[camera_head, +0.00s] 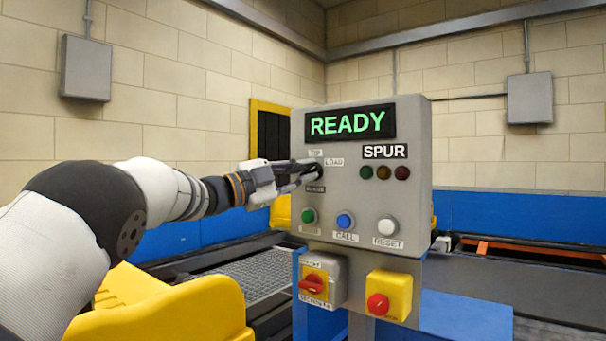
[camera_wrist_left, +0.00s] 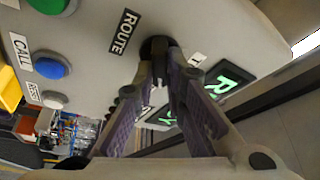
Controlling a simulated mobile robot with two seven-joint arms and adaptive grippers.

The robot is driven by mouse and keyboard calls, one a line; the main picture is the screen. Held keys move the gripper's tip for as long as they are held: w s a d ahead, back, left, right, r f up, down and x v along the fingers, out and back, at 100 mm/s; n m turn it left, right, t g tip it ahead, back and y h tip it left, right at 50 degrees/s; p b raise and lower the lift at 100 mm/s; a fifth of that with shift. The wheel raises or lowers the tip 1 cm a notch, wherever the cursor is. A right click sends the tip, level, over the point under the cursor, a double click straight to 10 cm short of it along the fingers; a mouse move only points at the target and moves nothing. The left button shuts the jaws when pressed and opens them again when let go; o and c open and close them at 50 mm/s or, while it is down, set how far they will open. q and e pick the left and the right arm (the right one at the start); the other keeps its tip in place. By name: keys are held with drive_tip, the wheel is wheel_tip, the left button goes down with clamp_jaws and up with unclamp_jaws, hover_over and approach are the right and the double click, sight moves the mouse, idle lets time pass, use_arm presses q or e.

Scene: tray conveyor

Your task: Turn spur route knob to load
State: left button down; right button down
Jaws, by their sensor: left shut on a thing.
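The spur route knob is a small black selector on the grey control panel (camera_head: 360,215), left of the LOAD label (camera_head: 333,162) and above the ROUTE label. In the head view my left gripper (camera_head: 308,172) covers most of it, so its pointing direction cannot be told. In the left wrist view the dark knob (camera_wrist_left: 158,46) sits between my fingertips, beside the ROUTE label (camera_wrist_left: 124,31). My left gripper (camera_wrist_left: 160,66) is shut on the knob. My right gripper is not in view.
The panel display (camera_head: 350,123) reads READY. Green (camera_head: 308,215), blue (camera_head: 345,220) and white (camera_head: 387,227) buttons sit below the knob. A red-handled switch (camera_head: 314,282) and a red button on a yellow box (camera_head: 380,303) are lower. Conveyors stand behind.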

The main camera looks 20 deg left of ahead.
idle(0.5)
use_arm(q)
drive_tip(key=c, duration=1.6)
unclamp_jaws()
drive_tip(key=shift+c, duration=0.2)
drive_tip(key=v, duration=1.2)
drive_tip(key=shift+f, duration=0.1)
